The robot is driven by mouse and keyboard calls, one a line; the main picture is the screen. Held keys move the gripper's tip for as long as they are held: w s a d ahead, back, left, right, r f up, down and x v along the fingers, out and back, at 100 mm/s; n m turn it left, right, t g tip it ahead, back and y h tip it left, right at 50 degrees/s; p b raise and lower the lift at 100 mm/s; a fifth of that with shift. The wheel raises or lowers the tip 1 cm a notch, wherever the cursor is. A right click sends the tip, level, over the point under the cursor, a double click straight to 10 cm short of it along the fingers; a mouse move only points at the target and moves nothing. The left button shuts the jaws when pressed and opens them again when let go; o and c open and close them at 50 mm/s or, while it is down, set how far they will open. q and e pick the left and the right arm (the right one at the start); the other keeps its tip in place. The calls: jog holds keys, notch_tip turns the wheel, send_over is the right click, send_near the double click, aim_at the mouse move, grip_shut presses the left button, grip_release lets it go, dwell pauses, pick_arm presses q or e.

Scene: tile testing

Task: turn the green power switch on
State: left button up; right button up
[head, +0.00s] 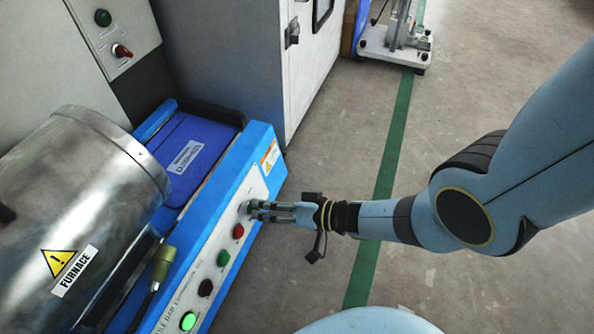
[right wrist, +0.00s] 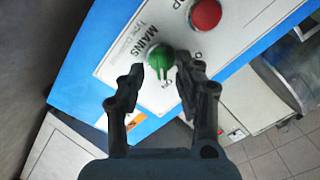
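The green power switch (right wrist: 160,60) is a round knob with a raised grip, beside the word MAINS on a white panel (right wrist: 125,45). In the right wrist view it shows between the two fingertips of my right gripper (right wrist: 162,76). The fingers are open, one on each side of the knob, with small gaps showing. In the head view my right gripper (head: 254,208) reaches from the right to the upper end of the panel. Its fingers mostly hide the switch there. My left gripper is not in view.
A red button (head: 239,231), a green button (head: 223,258), a black knob (head: 205,288) and a lit green button (head: 188,321) line the panel. A metal furnace (head: 110,190) stands to the left. A grey cabinet (head: 240,60) is behind. The floor to the right is open.

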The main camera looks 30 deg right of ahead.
jog(key=v, duration=1)
jog(key=shift+s+r, duration=0.2)
